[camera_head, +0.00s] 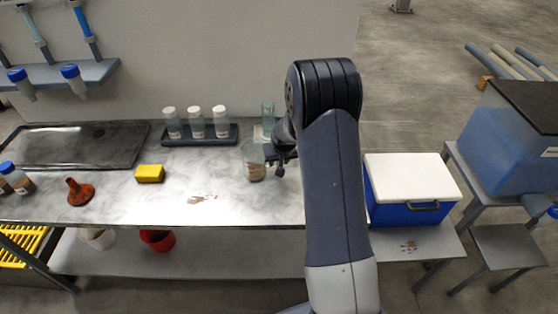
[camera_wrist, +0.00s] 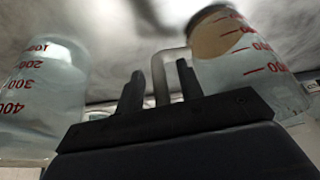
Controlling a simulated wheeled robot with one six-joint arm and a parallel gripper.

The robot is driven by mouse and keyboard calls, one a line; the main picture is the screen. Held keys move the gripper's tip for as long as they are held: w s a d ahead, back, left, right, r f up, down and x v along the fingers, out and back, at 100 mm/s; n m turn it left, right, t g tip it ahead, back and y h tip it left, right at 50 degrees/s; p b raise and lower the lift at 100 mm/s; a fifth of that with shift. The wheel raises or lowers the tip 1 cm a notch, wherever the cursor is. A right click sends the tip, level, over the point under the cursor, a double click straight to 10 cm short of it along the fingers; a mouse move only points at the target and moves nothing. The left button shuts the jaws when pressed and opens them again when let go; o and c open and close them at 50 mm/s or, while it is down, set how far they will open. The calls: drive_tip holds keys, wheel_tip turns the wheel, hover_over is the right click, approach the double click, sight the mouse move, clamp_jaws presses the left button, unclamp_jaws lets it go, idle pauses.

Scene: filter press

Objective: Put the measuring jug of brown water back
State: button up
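The measuring jug of brown water (camera_head: 255,170) is on the worktop, right of centre in the head view. It is clear, with brown matter at its base. In the wrist view the jug (camera_wrist: 245,62) is upside down at the right, with red marks and a pale handle (camera_wrist: 178,56). My gripper (camera_head: 280,160) is just right of the jug. In the wrist view my gripper (camera_wrist: 160,90) has its fingers apart beside the handle, which seems to reach between them. I cannot tell whether they touch it.
A second clear jug (camera_head: 268,113) stands behind on a pale patch; the wrist view shows it left (camera_wrist: 40,95). A rack (camera_head: 200,138) of white-capped bottles, a yellow sponge (camera_head: 150,173) and a red funnel (camera_head: 79,192) stand left. A blue cooler (camera_head: 410,190) is right.

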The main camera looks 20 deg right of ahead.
drive_tip(key=b+v, duration=0.1)
drive_tip(key=v, duration=1.1)
drive_tip(key=shift+b, duration=0.35)
drive_tip(key=shift+r, duration=0.15)
